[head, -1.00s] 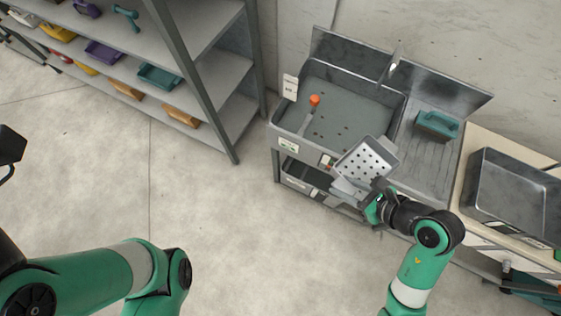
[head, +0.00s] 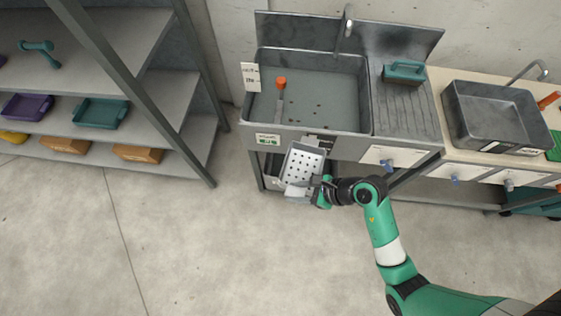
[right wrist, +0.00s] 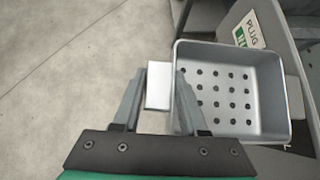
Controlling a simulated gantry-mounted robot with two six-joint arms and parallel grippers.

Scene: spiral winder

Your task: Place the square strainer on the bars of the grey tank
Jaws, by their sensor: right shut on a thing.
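The square strainer (head: 305,162) is a light grey metal pan with rows of holes; it also shows in the right wrist view (right wrist: 225,100). My right gripper (head: 320,188) is shut on the strainer's pale side tab (right wrist: 159,87). It holds the strainer tilted, in front of the sink's front panel and outside the basin. A large grey tank (head: 320,92) with greyish water stands behind it. I cannot make out bars on it. My left gripper is out of view.
An orange-topped tool (head: 281,95) stands in the tank. An empty metal basin (head: 495,115) is at the right. A shelf rack (head: 160,80) stands at the left. The floor in front is clear.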

